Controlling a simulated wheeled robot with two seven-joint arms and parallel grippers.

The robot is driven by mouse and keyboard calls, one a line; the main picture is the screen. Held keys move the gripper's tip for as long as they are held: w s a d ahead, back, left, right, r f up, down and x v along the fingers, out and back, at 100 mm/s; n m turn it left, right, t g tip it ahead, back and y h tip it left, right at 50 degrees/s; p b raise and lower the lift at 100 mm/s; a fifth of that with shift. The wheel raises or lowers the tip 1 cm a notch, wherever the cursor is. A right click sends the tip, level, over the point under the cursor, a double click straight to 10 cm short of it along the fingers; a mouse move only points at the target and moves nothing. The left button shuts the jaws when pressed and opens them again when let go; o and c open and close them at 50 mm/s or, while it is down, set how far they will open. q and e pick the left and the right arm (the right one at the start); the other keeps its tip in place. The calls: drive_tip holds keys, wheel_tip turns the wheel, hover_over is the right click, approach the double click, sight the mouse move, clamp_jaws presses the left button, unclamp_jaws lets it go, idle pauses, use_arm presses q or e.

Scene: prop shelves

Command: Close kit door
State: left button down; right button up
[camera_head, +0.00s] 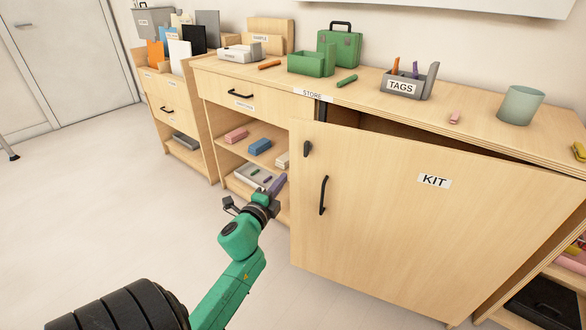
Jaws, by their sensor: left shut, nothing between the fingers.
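The kit door (403,220) is a light wood panel with a white KIT label (434,181). It stands partly open, swung out from the cabinet, with a dark gap along its top edge. A black bar handle (323,196) and a small black latch piece (307,149) are near its left edge. My left gripper (228,205) is on a green arm to the left of the door, in front of the open shelves. It is shut and empty, apart from the door. My right gripper is out of view.
The cabinet top (345,98) holds a green case (340,48), a green open box (312,63), a grey TAGS tray (404,86) and a grey-green cup (520,104). Open shelves left of the door hold a pink block (236,134) and a blue block (259,147).

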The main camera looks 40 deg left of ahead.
sight(298, 159)
use_arm(q)
drive_tip(key=b+x, duration=0.1)
drive_tip(key=x, duration=0.7)
drive_tip(key=shift+w+a+f, duration=0.1)
drive_tip(key=shift+w+a, duration=0.05)
drive_tip(key=shift+w, duration=0.35)
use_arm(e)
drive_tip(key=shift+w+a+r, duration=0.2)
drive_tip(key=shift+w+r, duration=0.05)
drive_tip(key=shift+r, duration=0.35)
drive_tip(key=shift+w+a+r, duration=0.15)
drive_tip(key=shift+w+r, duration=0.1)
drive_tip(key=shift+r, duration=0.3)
